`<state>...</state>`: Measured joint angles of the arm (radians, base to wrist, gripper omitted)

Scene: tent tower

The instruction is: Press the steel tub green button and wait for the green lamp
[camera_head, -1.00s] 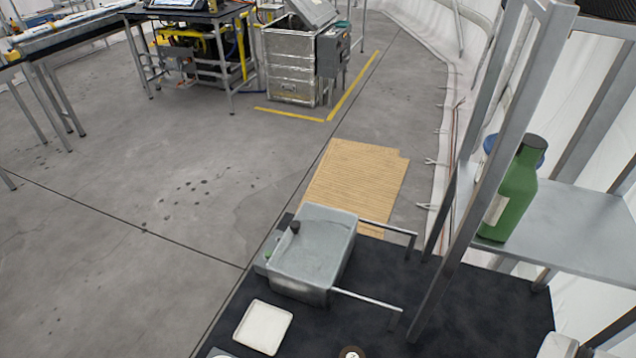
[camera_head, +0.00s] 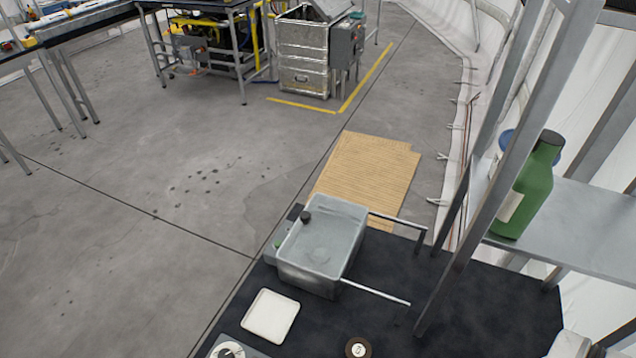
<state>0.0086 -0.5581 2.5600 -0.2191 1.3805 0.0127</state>
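The steel tub (camera_head: 322,250) stands on the black table, with a dark knob (camera_head: 305,216) at its upper left rim. A small green spot, which looks like the green button (camera_head: 278,244), shows on the box at the tub's left side. It is too small to tell whether it is pressed or whether a lamp there is lit. My gripper is not in view.
A white square tray (camera_head: 271,316) lies on the black table (camera_head: 470,318) in front of the tub. A small round brown item (camera_head: 358,348) is at the front edge of view. A green bottle (camera_head: 527,195) stands on a metal shelf (camera_head: 590,235) at right. Two metal rails extend right of the tub.

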